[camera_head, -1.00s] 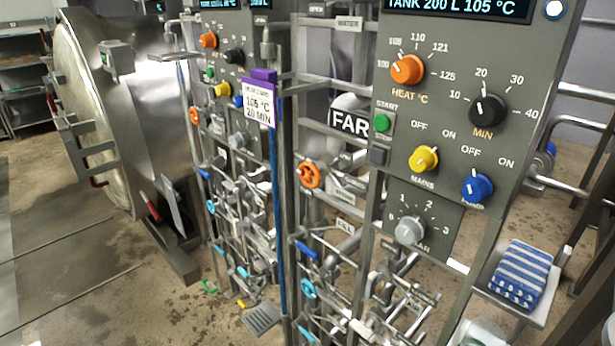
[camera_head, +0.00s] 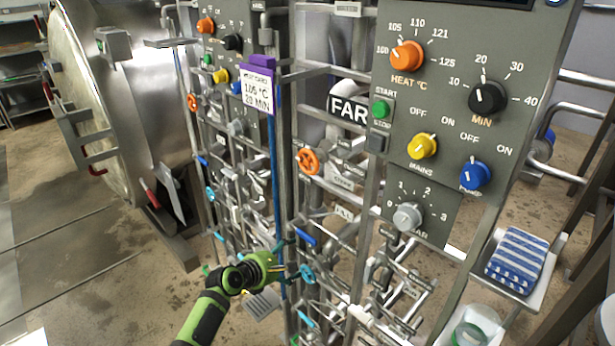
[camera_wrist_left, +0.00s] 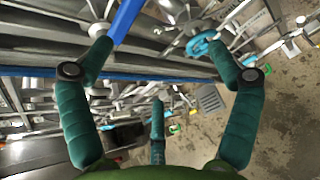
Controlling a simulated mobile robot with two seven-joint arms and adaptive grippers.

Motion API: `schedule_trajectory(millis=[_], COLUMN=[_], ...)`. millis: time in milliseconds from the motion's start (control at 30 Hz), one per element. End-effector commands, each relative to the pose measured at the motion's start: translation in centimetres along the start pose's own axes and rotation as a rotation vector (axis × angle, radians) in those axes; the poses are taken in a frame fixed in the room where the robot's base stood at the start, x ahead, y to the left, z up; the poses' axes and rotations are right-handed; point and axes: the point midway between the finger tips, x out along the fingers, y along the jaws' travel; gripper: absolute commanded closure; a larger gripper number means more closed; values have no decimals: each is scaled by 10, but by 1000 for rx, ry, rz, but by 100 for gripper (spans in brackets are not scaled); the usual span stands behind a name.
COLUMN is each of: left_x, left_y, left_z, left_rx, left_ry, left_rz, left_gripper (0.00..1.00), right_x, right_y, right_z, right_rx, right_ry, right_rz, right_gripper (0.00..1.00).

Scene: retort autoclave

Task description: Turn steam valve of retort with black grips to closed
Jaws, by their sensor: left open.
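My left gripper (camera_head: 281,262) has come in low at the pipe rack, just left of a cyan handwheel (camera_head: 308,273). In the left wrist view the gripper (camera_wrist_left: 155,48) has its teal fingers spread wide with nothing held. There the cyan handwheel (camera_wrist_left: 201,46) is by the right fingertip and a blue bar (camera_wrist_left: 128,20) is by the left one. An orange handwheel (camera_head: 308,161) sits higher on the rack, and another orange handwheel (camera_head: 193,102) is further left. I cannot read which is the steam valve. The visible retort (camera_head: 90,80) has red grips; black grips are not seen. My right gripper is out of view.
A grey control panel (camera_head: 450,140) with knobs stands at the right. A purple-topped tag (camera_head: 258,90) reading 105 °C, 20 MIN hangs in front of a blue upright. A striped towel (camera_head: 518,258) lies on a shelf at the lower right. Open floor shows at the left.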

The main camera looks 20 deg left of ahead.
Motion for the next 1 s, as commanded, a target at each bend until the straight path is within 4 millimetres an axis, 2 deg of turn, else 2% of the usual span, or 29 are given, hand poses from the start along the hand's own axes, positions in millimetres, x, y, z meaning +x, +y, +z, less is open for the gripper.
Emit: schedule_trajectory(millis=[33, 100, 200, 300, 400, 467, 800, 1000], left_x=[-11, -29, -58, -80, -91, -91, -49, -34], left_y=[36, 71, 104, 123, 130, 133, 138, 139], left_z=[45, 95, 151, 186, 203, 208, 231, 236], left_rx=[-141, -327, -527, -650, -711, -726, -729, -727], left_ry=[-97, -217, -357, -447, -489, -499, -498, -496], left_rz=[30, 33, 1, -40, -69, -76, -76, -73], left_gripper=[10, 10, 10, 10, 10, 10, 10, 10], right_x=[-1, -1, -1, -2, -2, -3, -13, -14], right_y=[0, 0, 0, 0, 0, 0, 0, 0], right_z=[0, 0, 0, 0, 0, 0, -1, -1], right_rx=[0, 0, 0, 0, 0, 0, 0, 0], right_ry=[0, 0, 0, 0, 0, 0, 0, 0], right_rz=[0, 0, 0, 0, 0, 0, 0, 0], right_gripper=[10, 10, 10, 10, 10, 10, 10, 10])
